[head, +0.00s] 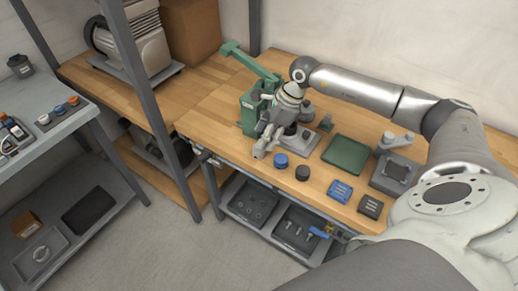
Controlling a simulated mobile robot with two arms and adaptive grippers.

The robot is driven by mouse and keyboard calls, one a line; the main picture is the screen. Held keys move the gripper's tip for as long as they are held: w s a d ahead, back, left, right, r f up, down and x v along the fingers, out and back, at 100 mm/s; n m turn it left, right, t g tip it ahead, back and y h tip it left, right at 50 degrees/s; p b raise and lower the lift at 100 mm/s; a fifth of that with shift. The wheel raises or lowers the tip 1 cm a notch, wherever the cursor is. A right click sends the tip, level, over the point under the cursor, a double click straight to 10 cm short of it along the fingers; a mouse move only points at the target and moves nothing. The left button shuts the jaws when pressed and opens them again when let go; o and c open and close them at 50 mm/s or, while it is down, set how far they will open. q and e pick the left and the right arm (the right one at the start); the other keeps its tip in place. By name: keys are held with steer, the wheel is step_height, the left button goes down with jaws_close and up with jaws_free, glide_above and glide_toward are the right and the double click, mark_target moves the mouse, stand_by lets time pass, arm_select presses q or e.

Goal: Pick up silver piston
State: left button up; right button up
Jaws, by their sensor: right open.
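My right gripper (264,147) is open and hangs low over the wooden workbench (215,130), beside the green press (250,108). I cannot make out anything between its fingers. I cannot surely identify the silver piston. Small silver parts (293,229) lie in a dark tray on the shelf under the bench, but they are too small to name. A grey metal block with a post (305,138) stands just right of the gripper, partly hidden behind it. My left gripper is not in view.
A blue knob (281,160), a black knob (302,173), a green mat (346,154), a blue block (340,191), a dark block (370,207) and a grey fixture (398,173) occupy the bench. A grey upright post (150,85) stands left. Bare wood lies left of the press.

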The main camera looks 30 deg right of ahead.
mark_target(259, 151)
steer(key=shift+a+f, duration=0.1)
steer(key=shift+f, duration=0.2)
steer(key=p+x, duration=0.2)
steer(key=x, duration=0.1)
steer(key=shift+w+f, duration=0.15)
steer(key=shift+f, duration=0.2)
steer(key=shift+w+a+f, duration=0.1)
steer(key=shift+f, duration=0.4)
steer(key=c, duration=0.8)
steer(key=shift+c, duration=0.2)
steer(key=shift+r, duration=0.1)
